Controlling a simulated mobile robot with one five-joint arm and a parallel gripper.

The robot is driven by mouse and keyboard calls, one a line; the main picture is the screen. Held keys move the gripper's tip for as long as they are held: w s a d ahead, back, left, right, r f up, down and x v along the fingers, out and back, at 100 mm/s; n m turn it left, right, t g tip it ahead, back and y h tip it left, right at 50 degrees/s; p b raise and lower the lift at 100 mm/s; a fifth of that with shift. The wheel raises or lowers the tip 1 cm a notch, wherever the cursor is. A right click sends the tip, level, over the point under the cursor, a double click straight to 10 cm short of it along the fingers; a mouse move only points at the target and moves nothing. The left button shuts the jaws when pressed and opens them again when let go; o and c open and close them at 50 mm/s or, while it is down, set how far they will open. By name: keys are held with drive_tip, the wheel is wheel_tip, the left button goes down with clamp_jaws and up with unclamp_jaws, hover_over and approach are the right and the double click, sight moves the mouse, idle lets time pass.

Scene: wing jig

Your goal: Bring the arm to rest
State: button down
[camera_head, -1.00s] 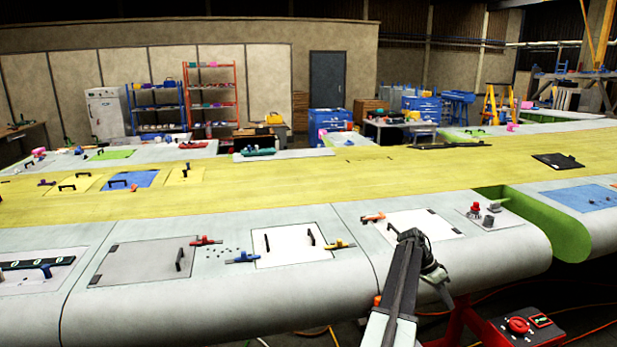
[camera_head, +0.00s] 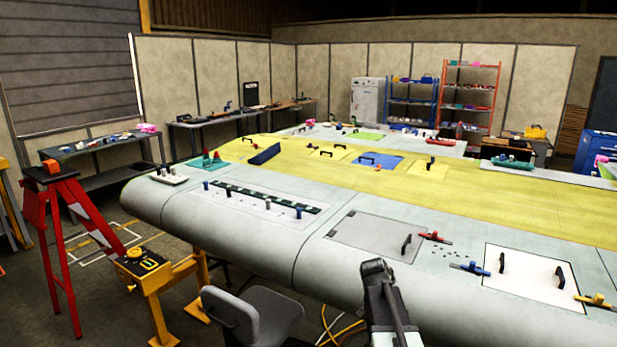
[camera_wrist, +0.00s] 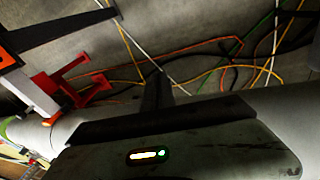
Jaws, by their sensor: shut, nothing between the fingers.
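My arm (camera_head: 387,305) rises from the bottom edge of the head view, right of centre, in front of the wing's rounded near edge. It looks folded, with its top bend just below the grey panel. My gripper (camera_wrist: 158,80) shows in the wrist view as a dark wide body with a small lit strip. Its fingers are together in the middle, with nothing between them. They point over the floor and its cables. I cannot make out the fingers in the head view.
The long wing (camera_head: 290,255) fills the middle, with a grey panel (camera_head: 375,236) and a white panel (camera_head: 525,279) near my arm. An office chair (camera_head: 255,316), a yellow stand (camera_head: 160,285) and a red stepladder (camera_head: 62,235) stand left. Orange cables (camera_wrist: 205,72) lie on the floor.

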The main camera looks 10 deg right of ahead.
drive_tip(key=s+a+f+n+y, duration=0.1)
drive_tip(key=s+a+n, duration=0.2)
drive_tip(key=a, duration=0.7)
drive_tip(key=s+a+f+n+t+y, duration=0.1)
drive_tip(key=s+a+n+y, duration=0.1)
drive_tip(key=a+n, duration=0.4)
drive_tip(key=shift+s+a+n+y, duration=0.3)
drive_tip(key=shift+s+a+n, duration=0.15)
drive_tip(key=shift+a, duration=2)
